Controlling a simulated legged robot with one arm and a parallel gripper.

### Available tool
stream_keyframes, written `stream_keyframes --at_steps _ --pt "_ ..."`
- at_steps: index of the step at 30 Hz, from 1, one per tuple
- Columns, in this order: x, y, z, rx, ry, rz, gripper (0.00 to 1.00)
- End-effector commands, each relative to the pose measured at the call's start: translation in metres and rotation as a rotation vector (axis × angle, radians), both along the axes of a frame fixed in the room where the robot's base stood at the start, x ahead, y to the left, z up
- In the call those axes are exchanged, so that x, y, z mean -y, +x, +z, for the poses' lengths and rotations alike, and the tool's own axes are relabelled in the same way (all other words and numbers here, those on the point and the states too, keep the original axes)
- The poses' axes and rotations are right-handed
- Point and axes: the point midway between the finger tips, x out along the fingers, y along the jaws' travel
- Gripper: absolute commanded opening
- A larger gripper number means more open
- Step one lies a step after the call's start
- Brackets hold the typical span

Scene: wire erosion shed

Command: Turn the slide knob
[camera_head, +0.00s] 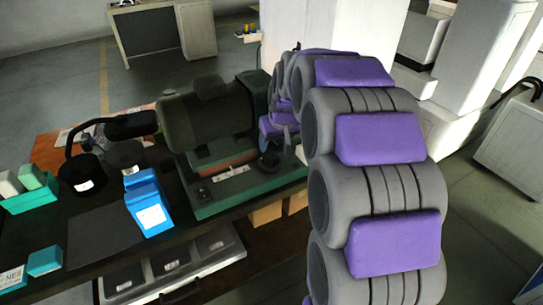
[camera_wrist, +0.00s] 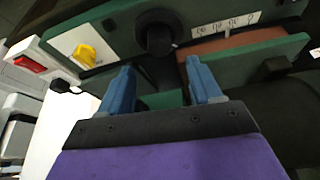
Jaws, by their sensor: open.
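A round black knob (camera_wrist: 157,34) with a pale mark sits on the front of the green machine (camera_wrist: 105,38) in the wrist view, beside a white scale strip (camera_wrist: 228,24). I take it as the slide knob. In the head view a black knob (camera_head: 268,160) shows on the green base (camera_head: 240,188), close to my arm's end. My gripper (camera_wrist: 160,68) has two blue fingers, spread apart and empty. The knob lies just beyond the fingertips, roughly between them in the picture; no contact is visible. In the head view my arm hides most of the gripper.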

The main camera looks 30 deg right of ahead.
Motion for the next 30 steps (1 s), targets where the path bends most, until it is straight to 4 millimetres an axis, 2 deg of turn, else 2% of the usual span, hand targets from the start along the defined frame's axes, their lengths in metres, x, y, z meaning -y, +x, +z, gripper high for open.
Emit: stream_keyframes --at_steps 1,3,12,25,30 --pt "0.000 0.004 -0.013 -0.004 0.001 0.000 0.64" --pt "0.001 0.009 -0.026 -0.002 0.000 0.000 0.64" --pt "0.002 0.025 -0.062 -0.001 -0.001 0.000 0.64" --pt "0.003 0.028 -0.069 0.001 -0.001 0.000 0.64" --pt "0.003 0.028 -0.069 0.001 -0.001 0.000 0.48"
